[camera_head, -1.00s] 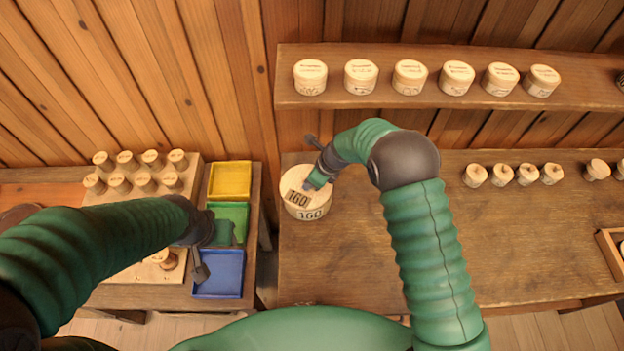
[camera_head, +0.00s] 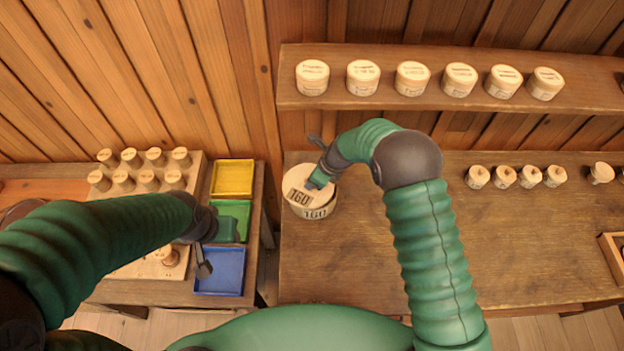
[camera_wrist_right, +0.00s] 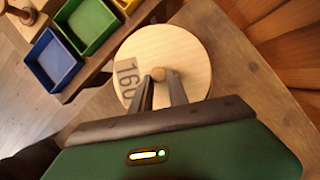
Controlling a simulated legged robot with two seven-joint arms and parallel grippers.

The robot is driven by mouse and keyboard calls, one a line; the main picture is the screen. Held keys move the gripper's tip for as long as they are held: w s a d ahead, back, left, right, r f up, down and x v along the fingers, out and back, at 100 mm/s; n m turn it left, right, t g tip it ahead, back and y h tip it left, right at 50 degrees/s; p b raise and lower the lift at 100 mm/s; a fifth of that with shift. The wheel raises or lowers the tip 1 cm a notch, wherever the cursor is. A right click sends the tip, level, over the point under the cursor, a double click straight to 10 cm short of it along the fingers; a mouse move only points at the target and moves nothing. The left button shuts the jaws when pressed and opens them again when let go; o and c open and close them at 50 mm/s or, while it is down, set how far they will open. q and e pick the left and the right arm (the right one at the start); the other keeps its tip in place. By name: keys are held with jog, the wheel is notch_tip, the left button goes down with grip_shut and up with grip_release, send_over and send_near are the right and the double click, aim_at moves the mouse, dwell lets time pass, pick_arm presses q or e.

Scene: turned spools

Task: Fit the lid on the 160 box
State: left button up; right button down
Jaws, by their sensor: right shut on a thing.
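The round pale wooden lid (camera_head: 297,182), marked 160, is at the 160 box (camera_head: 322,211) near the left edge of the right-hand bench. The lid looks a little off centre to the left on or just over the box; whether it touches the rim I cannot tell. My right gripper (camera_head: 314,184) is shut on the lid's small knob. In the right wrist view both fingers (camera_wrist_right: 160,90) flank the knob, and the lid (camera_wrist_right: 180,50) hides the box beneath. My left gripper (camera_head: 203,264) hangs by the trays; its jaw opening does not show clearly.
A shelf (camera_head: 400,100) with several lidded round boxes runs behind the bench (camera_head: 400,250). Several small spools stand at the bench's right. Yellow (camera_head: 232,179), green and blue (camera_head: 220,271) trays and a peg board lie on the left table. The bench middle is clear.

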jog(key=shift+d+f, duration=0.15)
jog(key=shift+d, duration=0.7)
jog(key=shift+d+f, duration=0.1)
jog(key=shift+d, duration=0.2)
pick_arm(q)
jog(key=shift+d+f, duration=0.15)
pick_arm(e)
jog(key=shift+a, duration=0.25)
jog(key=c, duration=1.6)
grip_release()
jog(key=shift+d, duration=0.1)
pick_arm(q)
jog(key=shift+d, duration=0.35)
pick_arm(e)
jog(key=o, duration=0.4)
jog(key=shift+d, duration=0.2)
jog(key=o, duration=0.4)
jog(key=shift+a, duration=0.1)
pick_arm(q)
jog(key=shift+a, duration=0.2)
pick_arm(e)
jog(key=shift+a, duration=0.1)
